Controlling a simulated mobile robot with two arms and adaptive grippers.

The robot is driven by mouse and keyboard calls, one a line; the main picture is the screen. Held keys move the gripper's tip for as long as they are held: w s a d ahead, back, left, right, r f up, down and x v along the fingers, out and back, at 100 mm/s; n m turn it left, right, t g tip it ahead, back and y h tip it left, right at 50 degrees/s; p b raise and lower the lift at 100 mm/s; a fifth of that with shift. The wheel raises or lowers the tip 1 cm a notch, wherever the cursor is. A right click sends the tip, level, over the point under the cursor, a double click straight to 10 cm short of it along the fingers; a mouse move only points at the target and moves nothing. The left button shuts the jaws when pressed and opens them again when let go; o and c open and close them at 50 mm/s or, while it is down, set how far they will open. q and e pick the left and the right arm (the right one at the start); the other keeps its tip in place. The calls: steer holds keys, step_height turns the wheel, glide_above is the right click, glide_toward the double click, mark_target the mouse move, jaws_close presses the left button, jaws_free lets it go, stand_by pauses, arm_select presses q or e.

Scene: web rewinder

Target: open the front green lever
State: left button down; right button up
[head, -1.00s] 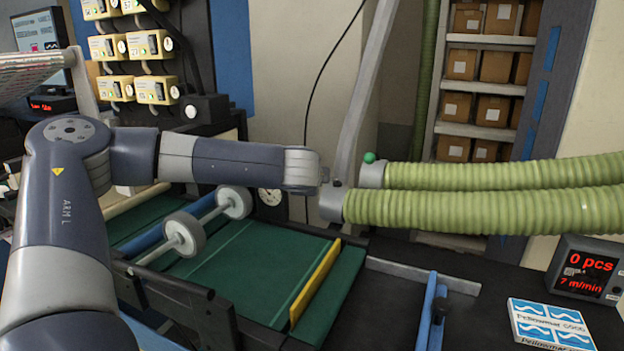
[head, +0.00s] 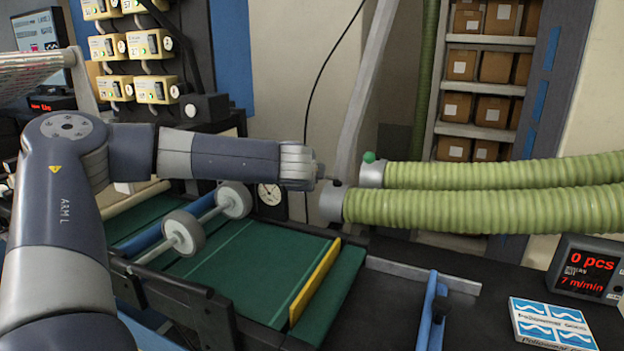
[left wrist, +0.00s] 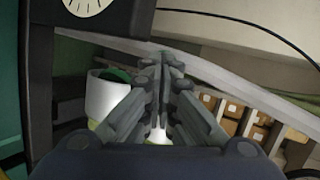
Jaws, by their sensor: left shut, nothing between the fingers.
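Two green ribbed hoses end in grey collars, the front collar (head: 331,203) and the rear collar (head: 371,175). A small green knob (head: 369,157) sits on top of the rear collar. A small dark knob (head: 337,183) shows on the front collar; I cannot tell a green lever there. My left gripper (head: 319,177) is just left of the front collar, its fingers small and partly unclear. In the left wrist view the fingers (left wrist: 162,62) are together and empty. A white round collar (left wrist: 106,100) with a dark green part (left wrist: 117,75) lies to their left. My right gripper is out of view.
A slanted grey post (head: 358,100) rises behind the hose ends. Below my left arm are a green belt table (head: 240,260) with a yellow bar (head: 315,284) and grey rollers (head: 184,234).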

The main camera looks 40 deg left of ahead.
arm_select(q)
steer(key=shift+w+a, duration=0.35)
steer(key=shift+a, duration=0.3)
steer(key=shift+w+a, duration=0.3)
steer(key=shift+a, duration=0.3)
